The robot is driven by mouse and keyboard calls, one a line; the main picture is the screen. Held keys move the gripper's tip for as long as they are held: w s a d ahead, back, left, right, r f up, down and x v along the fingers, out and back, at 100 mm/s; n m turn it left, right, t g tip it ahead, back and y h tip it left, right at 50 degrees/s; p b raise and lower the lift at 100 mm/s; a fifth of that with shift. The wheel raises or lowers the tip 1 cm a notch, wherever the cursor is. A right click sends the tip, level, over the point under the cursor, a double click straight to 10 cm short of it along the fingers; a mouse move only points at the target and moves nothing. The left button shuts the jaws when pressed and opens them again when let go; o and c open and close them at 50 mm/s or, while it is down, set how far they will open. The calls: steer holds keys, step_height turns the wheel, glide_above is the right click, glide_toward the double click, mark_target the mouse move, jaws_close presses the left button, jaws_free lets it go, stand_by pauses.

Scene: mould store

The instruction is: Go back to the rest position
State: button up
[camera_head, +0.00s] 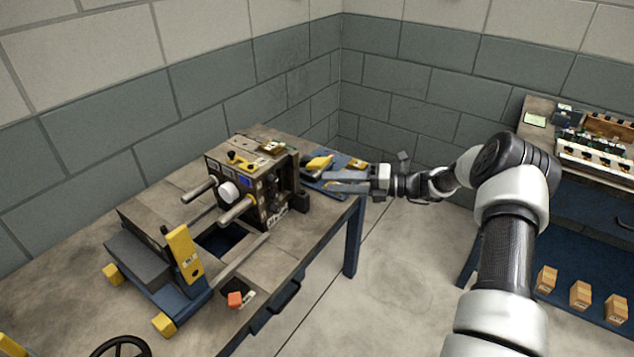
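My gripper (328,182) is at the end of my arm, over the right end of the workbench (190,180). Its two grey fingers point left and look a little apart, with nothing visible between them. They are just right of a grey block-shaped mould assembly (255,187) and close to a blue mat (312,178) with yellow pieces (319,164) on it. Whether the fingers touch the mat is hard to tell.
A blue-grey cart with yellow parts (184,252) and an orange piece (235,299) are at the workbench's front. A second bench (541,106) at right holds a rack of parts; small boxes (580,295) sit on its lower shelf. The floor between is clear.

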steer(key=shift+s+d+r, duration=0.1)
steer(key=shift+s+d, duration=0.1)
steer(key=shift+d, duration=0.45)
steer(key=s+a+r+n+g+h+p, duration=0.2)
steer(key=s+a+r+n+h, duration=0.15)
steer(key=s+r+n, duration=0.55)
steer(key=s+a+r+n+g+h+p, duration=0.25)
steer(key=s+r+n+h, duration=0.25)
steer(key=s+r+n, duration=0.4)
steer(key=s+d+r+n+t+h+p, duration=0.2)
steer(key=s+d+r+n+h, duration=0.1)
steer(key=s+r+n, duration=0.3)
steer(key=s+d+r+n+t+h+p, duration=0.2)
steer(key=s+r+n, duration=0.5)
steer(key=s+n, duration=0.4)
steer(key=s+d+t+h, duration=0.1)
steer(key=s+d+h, duration=0.1)
steer(key=s+d, duration=0.1)
steer(key=shift+d, duration=0.4)
